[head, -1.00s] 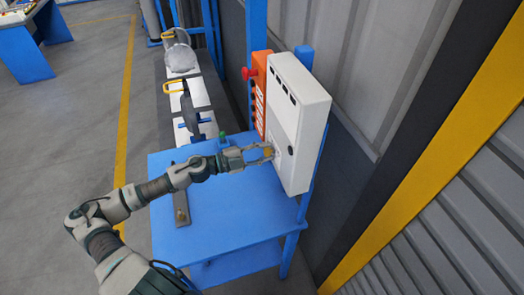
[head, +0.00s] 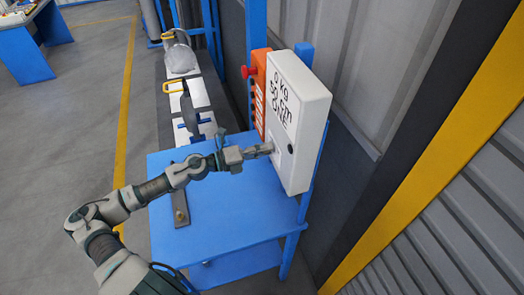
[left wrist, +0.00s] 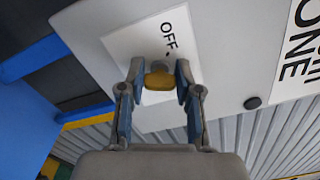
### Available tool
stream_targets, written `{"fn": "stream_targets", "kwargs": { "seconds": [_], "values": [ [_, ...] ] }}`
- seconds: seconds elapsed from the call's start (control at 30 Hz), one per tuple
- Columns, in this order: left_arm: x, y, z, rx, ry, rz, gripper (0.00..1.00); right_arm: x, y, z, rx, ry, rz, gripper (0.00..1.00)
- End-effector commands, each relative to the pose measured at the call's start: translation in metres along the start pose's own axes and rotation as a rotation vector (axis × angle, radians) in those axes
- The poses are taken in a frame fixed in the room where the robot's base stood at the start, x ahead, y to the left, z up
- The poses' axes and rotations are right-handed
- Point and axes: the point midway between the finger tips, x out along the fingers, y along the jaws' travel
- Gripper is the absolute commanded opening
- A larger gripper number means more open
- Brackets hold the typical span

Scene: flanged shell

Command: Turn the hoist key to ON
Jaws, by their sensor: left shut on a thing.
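A white control box (head: 297,110) stands upright at the back right of the blue bench. Large black lettering, including "0 kg", shows on its face. My left gripper (head: 268,149) reaches the lower part of that face, with its fingers shut on the yellow hoist key (left wrist: 159,81). In the left wrist view the key sits between the two fingertips (left wrist: 158,84), in front of a white label plate (left wrist: 120,52). The word "OFF" shows on the plate above the key. The ON mark is not visible. My right gripper is not in view.
The blue bench (head: 235,215) has a dark flat bar (head: 180,205) at its left. An orange panel with a red button (head: 249,72) stands behind the box. A round black knob (left wrist: 252,103) is on the box face. A corrugated wall rises at the right.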

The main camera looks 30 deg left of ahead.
Motion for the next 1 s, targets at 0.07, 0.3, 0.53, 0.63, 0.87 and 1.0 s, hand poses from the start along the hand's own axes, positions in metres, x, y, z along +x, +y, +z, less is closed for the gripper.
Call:
{"fn": "stream_targets", "kwargs": {
  "seconds": [0.07,0.3,0.53,0.63,0.87,1.0],
  "values": [
    [0.000,0.006,-0.008,0.060,0.017,0.005,0.00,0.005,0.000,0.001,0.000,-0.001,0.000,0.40],
    [0.000,0.008,-0.008,0.233,0.018,0.006,0.00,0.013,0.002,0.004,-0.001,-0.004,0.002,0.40],
    [-0.001,0.008,-0.007,0.337,0.019,0.006,0.00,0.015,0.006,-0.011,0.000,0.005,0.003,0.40],
    [-0.001,0.009,-0.007,0.361,0.019,0.006,0.00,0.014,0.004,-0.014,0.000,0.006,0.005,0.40],
    [-0.001,0.009,-0.006,0.386,0.019,0.006,0.00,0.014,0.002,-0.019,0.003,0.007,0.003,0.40],
    [-0.002,0.009,-0.005,0.387,0.018,0.006,0.00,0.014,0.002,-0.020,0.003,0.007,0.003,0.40]
  ]
}}
